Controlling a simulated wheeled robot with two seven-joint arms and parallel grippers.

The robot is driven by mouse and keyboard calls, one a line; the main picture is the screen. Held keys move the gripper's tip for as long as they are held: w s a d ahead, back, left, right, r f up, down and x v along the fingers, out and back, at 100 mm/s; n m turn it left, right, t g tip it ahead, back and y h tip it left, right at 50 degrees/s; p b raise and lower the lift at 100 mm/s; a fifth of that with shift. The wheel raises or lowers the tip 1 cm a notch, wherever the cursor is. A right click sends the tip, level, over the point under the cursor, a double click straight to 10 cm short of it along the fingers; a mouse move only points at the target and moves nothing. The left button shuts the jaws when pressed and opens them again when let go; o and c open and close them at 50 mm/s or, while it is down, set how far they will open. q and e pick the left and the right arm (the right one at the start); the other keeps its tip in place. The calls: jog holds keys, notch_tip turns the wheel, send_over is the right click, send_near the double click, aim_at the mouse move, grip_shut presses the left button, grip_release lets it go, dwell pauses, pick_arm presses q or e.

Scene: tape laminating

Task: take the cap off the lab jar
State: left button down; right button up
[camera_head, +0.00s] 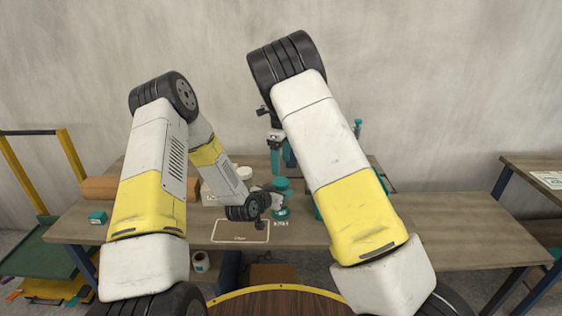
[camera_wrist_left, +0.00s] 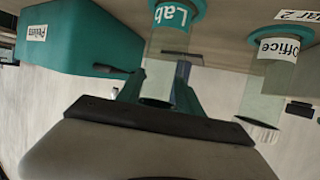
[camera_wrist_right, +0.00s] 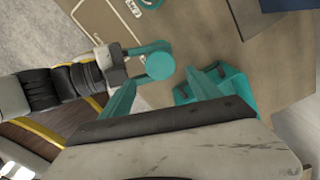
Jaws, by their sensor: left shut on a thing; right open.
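The jar (camera_head: 281,188) with a teal cap stands on the table in the head view. In the left wrist view, a clear jar (camera_wrist_left: 172,42) labelled "Lab" shows beyond the fingertips. My left gripper (camera_head: 262,203) is shut on the jar from the side; in the right wrist view it comes in from the left. The round teal cap (camera_wrist_right: 160,66) shows from above in the right wrist view. My right gripper (camera_wrist_right: 165,80) is open, with its fingers pointing down and the cap seen between them. I cannot tell whether they touch it.
A clear jar labelled "Office" (camera_wrist_left: 262,90) and a teal box (camera_wrist_left: 75,42) show in the left wrist view. A teal container (camera_wrist_right: 238,80) lies beyond my right fingertips. A small teal box (camera_head: 97,217) sits at the table's left. An outlined area (camera_head: 240,232) in front is clear.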

aim_at(281, 181)
notch_tip(281, 181, down, 8)
jog(key=shift+r, duration=0.2)
jog(key=shift+c, duration=0.4)
jog(key=c, duration=1.1)
jog(key=o, duration=1.2)
jog(key=shift+o, duration=0.2)
notch_tip(281, 181, up, 8)
jog(key=shift+f, duration=0.1)
jog(key=shift+c, duration=0.3)
notch_tip(281, 181, down, 8)
jog(key=shift+r, duration=0.1)
